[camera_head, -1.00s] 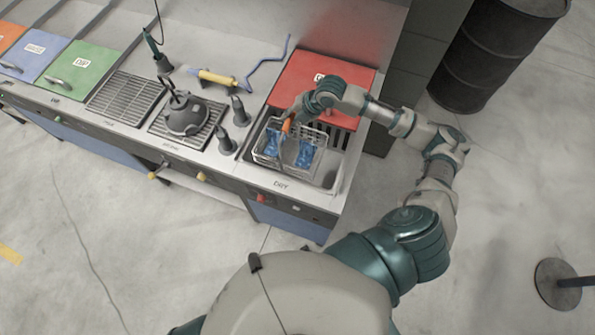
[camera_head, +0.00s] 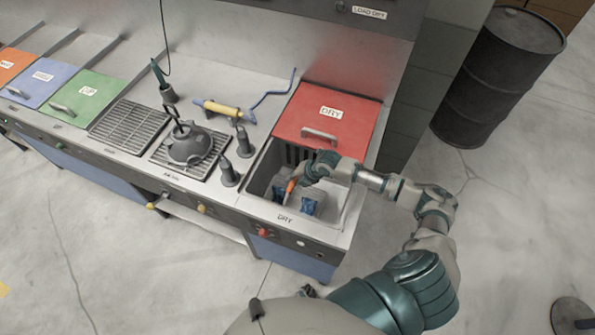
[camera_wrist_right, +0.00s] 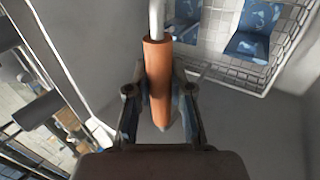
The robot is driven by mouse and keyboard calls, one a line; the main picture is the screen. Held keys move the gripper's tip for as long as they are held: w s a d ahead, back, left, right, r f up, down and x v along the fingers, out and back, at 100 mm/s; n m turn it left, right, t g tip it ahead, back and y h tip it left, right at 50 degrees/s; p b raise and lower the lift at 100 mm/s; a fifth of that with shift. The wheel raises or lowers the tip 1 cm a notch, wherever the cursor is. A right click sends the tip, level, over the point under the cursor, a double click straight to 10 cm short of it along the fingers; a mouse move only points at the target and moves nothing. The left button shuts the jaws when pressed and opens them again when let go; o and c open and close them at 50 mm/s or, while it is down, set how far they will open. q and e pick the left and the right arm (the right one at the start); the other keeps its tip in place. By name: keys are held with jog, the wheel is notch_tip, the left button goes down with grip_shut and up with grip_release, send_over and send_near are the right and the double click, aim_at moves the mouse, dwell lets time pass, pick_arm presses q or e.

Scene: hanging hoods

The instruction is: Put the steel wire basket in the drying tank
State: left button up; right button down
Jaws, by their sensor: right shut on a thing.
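The steel wire basket holds blue pieces (camera_head: 308,206); its mesh (camera_wrist_right: 240,62) shows in the right wrist view, below the gripper. In the head view it is low inside the drying tank (camera_head: 262,172), the open well marked DRY, mostly hidden by the tank wall and my arm. My right gripper (camera_head: 296,180) is shut on the basket's orange handle (camera_wrist_right: 158,82), which stands up between the fingers in the right wrist view (camera_wrist_right: 160,110). I cannot tell whether the basket touches the tank floor. My left gripper is not in view.
The red DRY lid (camera_head: 328,115) stands open behind the tank. Dark upright fittings (camera_head: 229,172) and a grate with a dark round device (camera_head: 189,148) are left of it. A yellow-handled tool (camera_head: 220,108) lies behind them. A black barrel (camera_head: 497,80) stands at right.

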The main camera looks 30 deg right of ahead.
jog(key=shift+a+f, duration=0.25)
jog(key=shift+d, duration=0.35)
jog(key=d, duration=0.1)
jog(key=d+f, duration=0.1)
jog(key=d, duration=0.2)
jog(key=shift+s+f+p, duration=0.1)
jog(key=shift+f+p, duration=0.15)
jog(key=shift+p, duration=0.1)
jog(key=c, duration=1.1)
grip_release()
jog(key=shift+a, duration=0.25)
jog(key=shift+o, duration=0.3)
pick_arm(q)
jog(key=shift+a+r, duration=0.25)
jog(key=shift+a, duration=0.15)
pick_arm(e)
jog(key=v, duration=1.2)
jog(key=shift+d, duration=0.45)
